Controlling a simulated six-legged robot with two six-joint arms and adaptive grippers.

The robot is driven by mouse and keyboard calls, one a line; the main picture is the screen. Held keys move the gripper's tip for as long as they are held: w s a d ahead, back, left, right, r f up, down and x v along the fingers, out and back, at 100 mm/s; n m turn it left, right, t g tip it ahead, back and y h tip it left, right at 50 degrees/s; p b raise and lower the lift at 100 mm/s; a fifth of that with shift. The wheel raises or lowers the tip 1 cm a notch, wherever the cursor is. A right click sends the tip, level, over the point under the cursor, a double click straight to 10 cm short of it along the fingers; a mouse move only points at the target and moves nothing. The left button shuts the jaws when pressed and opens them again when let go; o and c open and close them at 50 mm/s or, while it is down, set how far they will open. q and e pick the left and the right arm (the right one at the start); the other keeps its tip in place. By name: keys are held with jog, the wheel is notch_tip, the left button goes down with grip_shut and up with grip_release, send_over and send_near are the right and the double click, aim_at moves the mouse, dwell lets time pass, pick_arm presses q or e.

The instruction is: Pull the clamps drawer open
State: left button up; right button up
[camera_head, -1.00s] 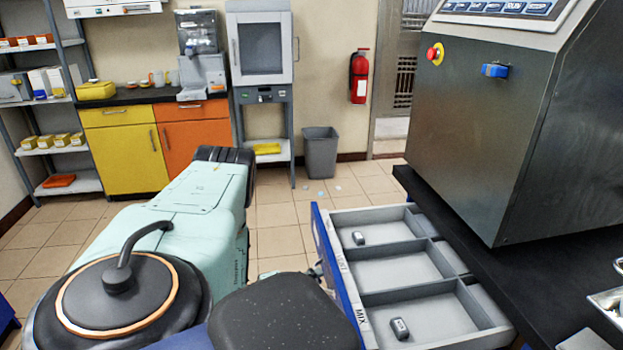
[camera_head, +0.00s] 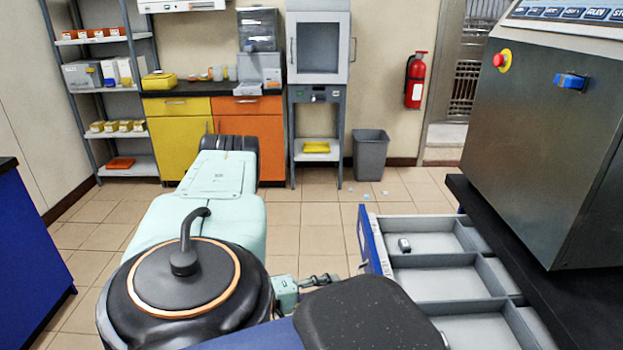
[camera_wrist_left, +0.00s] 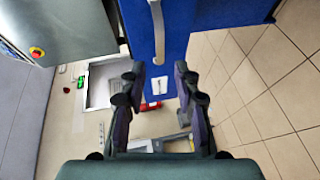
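An open drawer with grey compartments and a blue front (camera_head: 374,243) stands out at the right in the head view. One small grey piece (camera_head: 404,245) lies in its far compartment. I cannot read which drawer it is. In the left wrist view, a blue front (camera_wrist_left: 205,14) with a pale bar handle (camera_wrist_left: 158,28) fills the top. My left gripper (camera_wrist_left: 158,72) is open there. The handle's lower end shows between its fingertips; I cannot tell how far beyond them it is. The gripper does not hold anything. My right gripper is not in view.
A black worktop (camera_head: 490,207) with a steel machine (camera_head: 530,130) overhangs the drawer at the right. A blue cabinet (camera_head: 28,270) stands at the left. A grey bin (camera_head: 370,158) and small floor scraps lie ahead.

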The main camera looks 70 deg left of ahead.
pick_arm(q)
jog(key=shift+s+d+r, duration=0.1)
jog(key=shift+s+r, duration=0.1)
jog(key=shift+s, duration=0.85)
jog(key=shift+s+r, duration=0.15)
jog(key=shift+s, duration=0.85)
